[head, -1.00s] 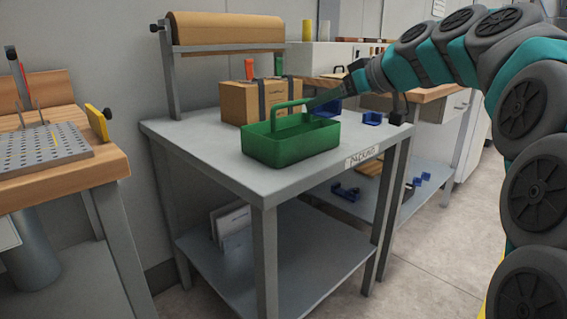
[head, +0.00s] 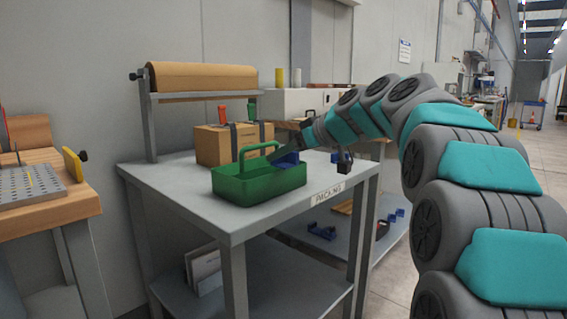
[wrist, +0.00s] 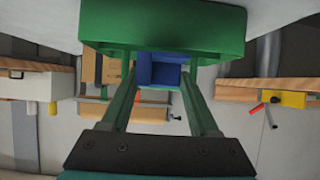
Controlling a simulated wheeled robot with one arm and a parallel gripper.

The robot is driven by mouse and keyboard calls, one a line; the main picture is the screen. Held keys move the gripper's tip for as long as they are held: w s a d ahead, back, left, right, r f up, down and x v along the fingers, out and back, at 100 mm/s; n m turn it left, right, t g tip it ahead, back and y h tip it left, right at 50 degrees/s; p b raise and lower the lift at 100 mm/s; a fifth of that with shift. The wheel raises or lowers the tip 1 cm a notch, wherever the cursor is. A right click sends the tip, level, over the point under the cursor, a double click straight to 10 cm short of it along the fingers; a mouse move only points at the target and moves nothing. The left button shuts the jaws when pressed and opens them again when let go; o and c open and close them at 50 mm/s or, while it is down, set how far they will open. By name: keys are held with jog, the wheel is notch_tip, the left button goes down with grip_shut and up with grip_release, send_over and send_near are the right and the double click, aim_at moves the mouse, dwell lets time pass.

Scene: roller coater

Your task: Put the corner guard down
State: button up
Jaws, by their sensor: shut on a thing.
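A blue corner guard (wrist: 160,70) sits between the tips of my gripper (wrist: 158,80) in the wrist view. In the head view my gripper (head: 292,150) is small and partly hidden, with the blue guard (head: 287,159) at its end. It is shut on the guard, by the far right rim of a green handled tote (head: 258,182). I cannot tell whether the guard is over the tote or just behind it. The tote also fills the top of the wrist view (wrist: 160,28). Another blue piece (head: 336,157) shows to the right on the packing table (head: 200,207).
A cardboard box (head: 222,147) stands behind the tote, below a brown paper roll (head: 202,76). More blue pieces (head: 322,232) lie on a lower shelf at the right. A wooden bench (head: 60,208) is at the left. The table's front left is bare.

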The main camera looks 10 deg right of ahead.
aim_at(284, 162)
jog(key=w, duration=0.4)
jog(key=w+d, duration=0.1)
jog(key=w, duration=0.1)
jog(key=shift+w+d+f+p, duration=0.1)
jog(key=shift+w+f+p, duration=0.15)
jog(key=shift+f+p, duration=0.15)
jog(key=shift+f, duration=1.7)
jog(key=shift+f+b, duration=0.65)
jog(key=shift+b, duration=0.3)
jog(key=o, duration=1.3)
jog(key=shift+r+p, duration=0.45)
jog(key=shift+p, duration=0.2)
jog(key=v, duration=1.2)
jog(key=shift+r, duration=0.1)
